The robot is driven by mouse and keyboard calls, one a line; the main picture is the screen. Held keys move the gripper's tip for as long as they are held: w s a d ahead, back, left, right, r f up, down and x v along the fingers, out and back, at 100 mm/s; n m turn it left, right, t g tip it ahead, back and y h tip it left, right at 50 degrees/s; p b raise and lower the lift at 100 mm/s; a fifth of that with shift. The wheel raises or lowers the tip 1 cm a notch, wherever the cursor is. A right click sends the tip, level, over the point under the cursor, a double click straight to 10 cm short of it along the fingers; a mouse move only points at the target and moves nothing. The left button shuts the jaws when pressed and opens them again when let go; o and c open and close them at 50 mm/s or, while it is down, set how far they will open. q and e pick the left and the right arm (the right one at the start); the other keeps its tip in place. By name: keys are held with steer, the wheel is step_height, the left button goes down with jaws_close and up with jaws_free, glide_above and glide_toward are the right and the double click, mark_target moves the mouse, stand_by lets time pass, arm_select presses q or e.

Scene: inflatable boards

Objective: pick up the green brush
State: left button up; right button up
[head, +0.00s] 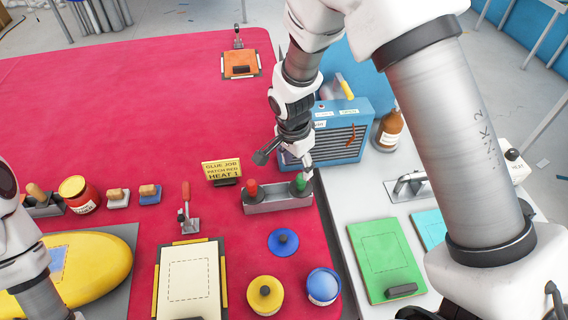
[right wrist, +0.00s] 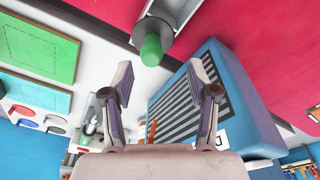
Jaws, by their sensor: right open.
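The green brush (head: 299,186) stands in the right end of a grey holder (head: 277,200), with its rounded green handle up. A red-handled brush (head: 251,188) stands in the left end. My right gripper (head: 287,163) is open and empty, just above and beside the green handle, and partly covers it in the head view. In the right wrist view the green brush (right wrist: 153,49) sits just beyond the open fingertips (right wrist: 160,73), roughly between them; I see no contact. My left arm shows at the left edge, but its gripper is out of view.
A blue vented box (head: 340,135) stands close behind the holder, beside my right gripper. A yellow sign (head: 221,170) stands left of the holder. A blue round lid (head: 283,242) lies in front. The red mat (head: 120,120) is clear at the back left.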

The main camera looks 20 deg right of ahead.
mark_target(301, 177)
steer(key=shift+f, duration=0.45)
steer(key=shift+s+d+f+p, duration=0.2)
steer(key=shift+s+f+p, duration=0.2)
steer(key=shift+s+f, duration=0.15)
steer(key=shift+s+d+f+p, duration=0.15)
steer(key=shift+s+f+p, duration=0.25)
steer(key=shift+f, duration=0.25)
steer(key=f, duration=0.1)
steer(key=w+f, duration=0.1)
steer(key=f, duration=0.1)
steer(key=shift+w+d+f, duration=0.1)
steer(key=shift+d+f, duration=0.1)
steer(key=shift+w+f, duration=0.15)
steer(key=shift+f, duration=0.1)
steer(key=shift+s+r, duration=0.2)
steer(key=shift+s, duration=0.05)
steer(key=shift+c, duration=1.1)
steer(key=shift+s+r, duration=0.1)
steer(key=c, duration=0.5)
arm_select(q)
steer(key=shift+s+r, duration=0.35)
steer(key=shift+r, duration=0.2)
steer(key=shift+s+r, duration=0.3)
steer(key=shift+r, duration=0.25)
arm_select(e)
jaws_close()
